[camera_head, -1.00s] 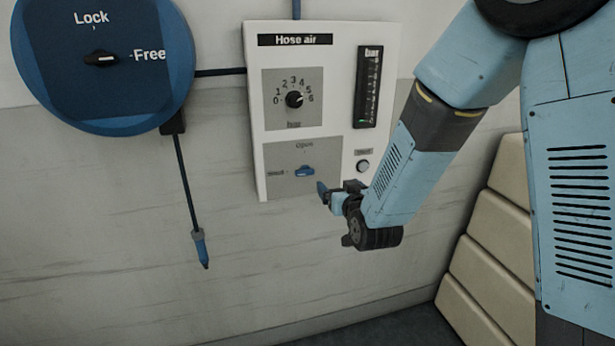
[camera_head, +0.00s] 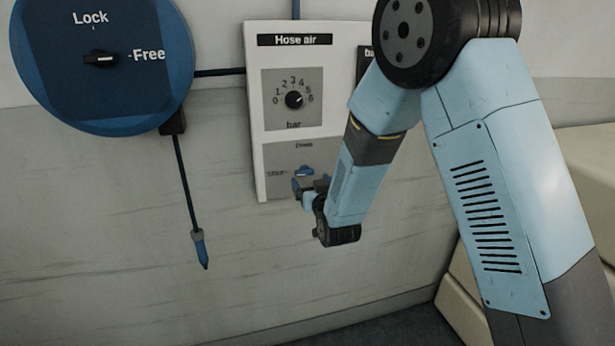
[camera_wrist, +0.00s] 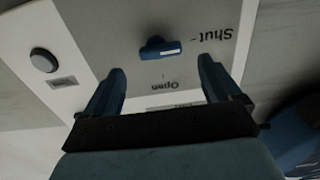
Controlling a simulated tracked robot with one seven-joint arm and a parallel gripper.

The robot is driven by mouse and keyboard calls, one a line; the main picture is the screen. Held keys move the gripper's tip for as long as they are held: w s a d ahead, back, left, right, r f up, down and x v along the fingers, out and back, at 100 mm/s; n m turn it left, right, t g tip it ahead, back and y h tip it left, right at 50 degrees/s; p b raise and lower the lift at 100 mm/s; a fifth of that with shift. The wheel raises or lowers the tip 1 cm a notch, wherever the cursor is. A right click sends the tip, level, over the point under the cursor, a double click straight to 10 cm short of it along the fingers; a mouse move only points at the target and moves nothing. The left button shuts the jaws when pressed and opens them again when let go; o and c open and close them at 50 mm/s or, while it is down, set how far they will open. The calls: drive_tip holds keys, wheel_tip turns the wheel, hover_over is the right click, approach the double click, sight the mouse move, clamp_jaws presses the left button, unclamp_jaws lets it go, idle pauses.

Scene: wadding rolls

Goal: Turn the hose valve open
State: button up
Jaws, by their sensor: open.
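The hose valve is a small blue handle (camera_head: 304,171) on the grey lower plate of the white Hose air panel (camera_head: 258,150). In the wrist view the handle (camera_wrist: 155,49) appears upside down, with its white-marked end towards the word Shut; the word Open is on the side nearer my gripper. My gripper (camera_wrist: 163,70) is open, one blue finger to each side of the handle's line, with the handle just beyond the fingertips and apart from them. In the head view my gripper (camera_head: 308,188) is just below the handle and partly covers the plate.
A pressure knob (camera_head: 294,99) sits above the valve. A round button (camera_wrist: 43,60) is on the panel too. A blue reel (camera_head: 100,95) with Lock and Free marks hangs left, its hose ending in a blue nozzle (camera_head: 202,250). My arm hides the panel's right side.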

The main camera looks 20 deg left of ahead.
sight(306, 173)
drive_tip(key=shift+x, duration=2.5)
drive_tip(key=shift+d, duration=0.1)
drive_tip(key=c, duration=1.1)
